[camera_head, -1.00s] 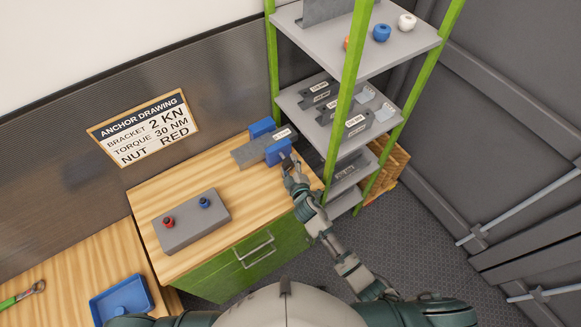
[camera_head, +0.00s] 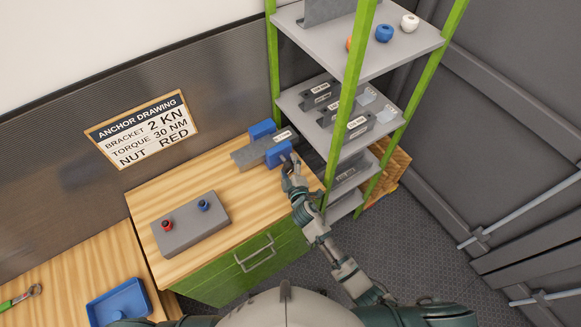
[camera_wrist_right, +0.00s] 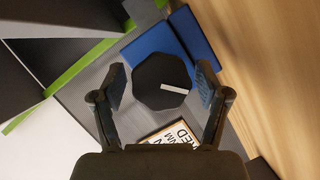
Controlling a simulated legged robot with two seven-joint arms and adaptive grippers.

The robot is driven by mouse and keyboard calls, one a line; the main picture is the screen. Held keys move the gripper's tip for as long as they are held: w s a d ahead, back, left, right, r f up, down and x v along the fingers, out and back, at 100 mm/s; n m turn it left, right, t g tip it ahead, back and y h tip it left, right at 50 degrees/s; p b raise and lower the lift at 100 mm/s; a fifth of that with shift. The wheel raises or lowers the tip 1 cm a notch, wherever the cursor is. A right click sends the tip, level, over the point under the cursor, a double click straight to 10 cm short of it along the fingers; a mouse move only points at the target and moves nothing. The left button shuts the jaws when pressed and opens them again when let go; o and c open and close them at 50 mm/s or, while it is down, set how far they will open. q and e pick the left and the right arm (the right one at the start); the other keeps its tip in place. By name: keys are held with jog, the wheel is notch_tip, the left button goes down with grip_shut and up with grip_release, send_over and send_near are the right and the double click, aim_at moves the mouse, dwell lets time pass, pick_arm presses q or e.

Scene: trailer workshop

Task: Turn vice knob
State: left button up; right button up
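The vice, with blue jaws (camera_head: 279,154), sits at the back right of the wooden bench top. A grey labelled part (camera_head: 252,151) lies between its jaws. In the right wrist view, the vice knob (camera_wrist_right: 162,75) is a dark many-sided disc with a pale mark, in front of a blue jaw (camera_wrist_right: 153,45). My right gripper (camera_wrist_right: 161,84) is open, with one finger on each side of the knob and a visible gap on both sides. In the head view, my right gripper (camera_head: 288,163) is at the vice's front end and hides the knob. My left gripper is not in view.
A green-posted shelf rack (camera_head: 352,85) stands close to the right of the vice. A grey block (camera_head: 190,228) with a red and a blue knob-like piece stands on the bench at left. A blue tray (camera_head: 118,300) lies on the lower table. The bench middle is clear.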

jog(key=shift+w+a+f, duration=0.1)
jog(key=shift+f, duration=0.05)
jog(key=v, duration=1.2)
jog(key=shift+a, duration=0.1)
